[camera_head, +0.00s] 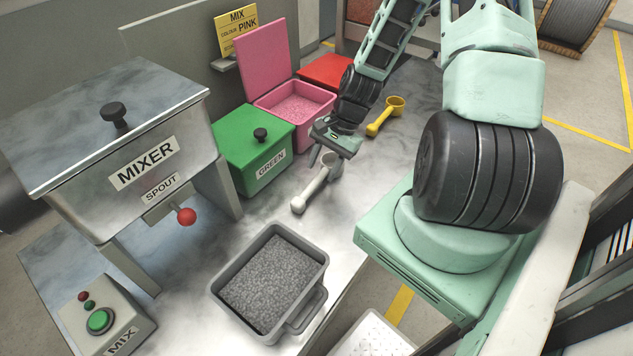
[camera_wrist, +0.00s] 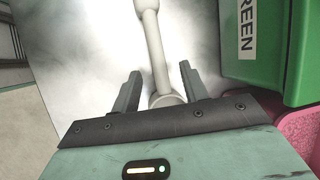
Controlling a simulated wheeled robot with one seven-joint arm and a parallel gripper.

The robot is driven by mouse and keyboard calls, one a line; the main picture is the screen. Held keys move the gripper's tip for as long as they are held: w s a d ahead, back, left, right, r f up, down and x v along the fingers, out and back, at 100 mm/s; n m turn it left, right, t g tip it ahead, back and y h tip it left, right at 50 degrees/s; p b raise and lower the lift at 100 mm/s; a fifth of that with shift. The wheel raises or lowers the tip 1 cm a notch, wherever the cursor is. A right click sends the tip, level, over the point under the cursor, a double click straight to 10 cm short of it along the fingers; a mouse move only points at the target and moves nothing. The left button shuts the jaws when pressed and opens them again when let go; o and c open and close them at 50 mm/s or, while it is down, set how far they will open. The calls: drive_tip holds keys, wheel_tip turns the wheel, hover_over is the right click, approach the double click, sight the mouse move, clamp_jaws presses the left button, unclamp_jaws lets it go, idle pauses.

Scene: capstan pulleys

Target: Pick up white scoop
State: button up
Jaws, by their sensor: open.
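The white scoop (camera_head: 312,190) lies on the metal table in front of the green box. Its handle points toward the front left in the head view. In the wrist view the scoop (camera_wrist: 155,45) runs between my open fingers, and its bowl is partly hidden behind the gripper body. My gripper (camera_head: 326,158) is over the bowl end of the scoop, with one finger on each side (camera_wrist: 161,72). I cannot tell whether the fingers touch it.
The green box (camera_head: 240,150) stands close beside my gripper. Behind are an open pink box (camera_head: 260,65), a red box (camera_head: 325,70) and a yellow scoop (camera_head: 385,118). The mixer (camera_head: 120,130) is left. A grey bin (camera_head: 300,325) of granules and a button box (camera_head: 100,320) are in front.

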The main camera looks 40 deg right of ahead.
sight(318, 178)
drive_tip(key=shift+x, duration=1.85)
drive_tip(key=shift+s, duration=0.1)
drive_tip(key=shift+c, duration=0.3)
clamp_jaws()
drive_tip(key=shift+r, duration=0.1)
